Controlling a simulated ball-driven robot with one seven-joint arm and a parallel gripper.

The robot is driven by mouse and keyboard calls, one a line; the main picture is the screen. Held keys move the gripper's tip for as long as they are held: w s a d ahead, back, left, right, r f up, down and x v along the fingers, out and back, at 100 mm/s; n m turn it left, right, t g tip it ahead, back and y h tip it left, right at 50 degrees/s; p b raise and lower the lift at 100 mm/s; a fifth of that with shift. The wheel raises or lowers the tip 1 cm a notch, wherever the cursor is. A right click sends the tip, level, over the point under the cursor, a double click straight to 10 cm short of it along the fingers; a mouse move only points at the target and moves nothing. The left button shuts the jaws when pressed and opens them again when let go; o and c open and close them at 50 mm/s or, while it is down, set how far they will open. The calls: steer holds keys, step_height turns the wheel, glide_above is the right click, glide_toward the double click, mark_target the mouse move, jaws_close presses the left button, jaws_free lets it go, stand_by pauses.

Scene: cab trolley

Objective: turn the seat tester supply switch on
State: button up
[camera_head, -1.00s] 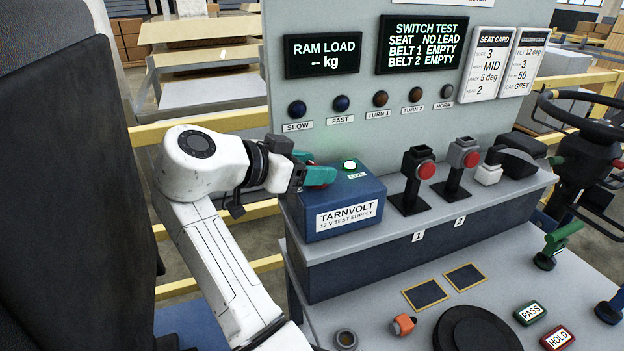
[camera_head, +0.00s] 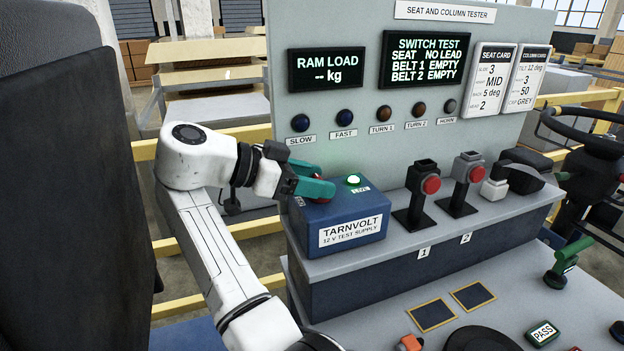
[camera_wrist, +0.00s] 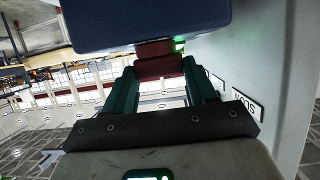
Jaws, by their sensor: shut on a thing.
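The seat tester supply is a blue box (camera_head: 352,214) labelled TARNVOLT 12 V TEST SUPPLY, on the console's raised ledge. A round lamp (camera_head: 353,180) on its top glows green; green light also shows at the box edge in the wrist view (camera_wrist: 179,46). My gripper (camera_head: 318,187), with teal fingers, is at the top left of the box. In the wrist view my gripper (camera_wrist: 158,76) is shut on a dark red piece, the supply switch (camera_wrist: 158,66), beside the blue box (camera_wrist: 150,22). In the head view the fingers mostly hide the switch, and its setting cannot be read.
Two black holders with red buttons (camera_head: 431,185) stand right of the box. Behind rises a grey panel with lit displays (camera_head: 423,58) and a row of small knobs (camera_head: 344,117). A dark seat back (camera_head: 70,170) is at left. A steering wheel (camera_head: 590,140) is at right.

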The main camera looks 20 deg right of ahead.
steer(key=o, duration=1)
steer(key=shift+o, duration=0.2)
step_height(320, 180, up, 3)
steer(key=shift+f, duration=0.15)
steer(key=s+r, duration=1)
steer(key=s, duration=0.4)
steer(key=shift+b, duration=0.3)
steer(key=shift+d, duration=0.1)
